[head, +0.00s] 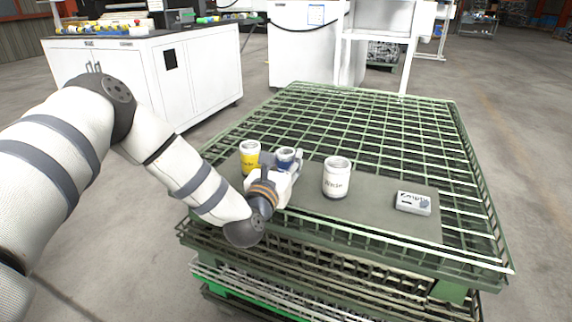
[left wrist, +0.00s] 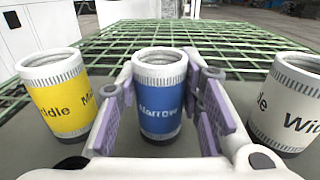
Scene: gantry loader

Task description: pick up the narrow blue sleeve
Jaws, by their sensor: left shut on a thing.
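The narrow blue sleeve (left wrist: 160,96) stands upright between the finger pads of my left gripper (left wrist: 163,105) in the left wrist view. It has white rims and the word "Narrow". In the head view the blue sleeve (head: 286,158) shows partly behind my left gripper (head: 284,172), which is shut on it. I cannot tell whether the sleeve is lifted off the grey mat. My right gripper is not in view.
A yellow sleeve (head: 249,156) marked "Middle" stands close on the left. A white sleeve (head: 336,178) marked "Wide" stands on the right. A small box (head: 413,203) lies farther right on the grey mat (head: 375,212). The green wire crate (head: 440,135) is open behind.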

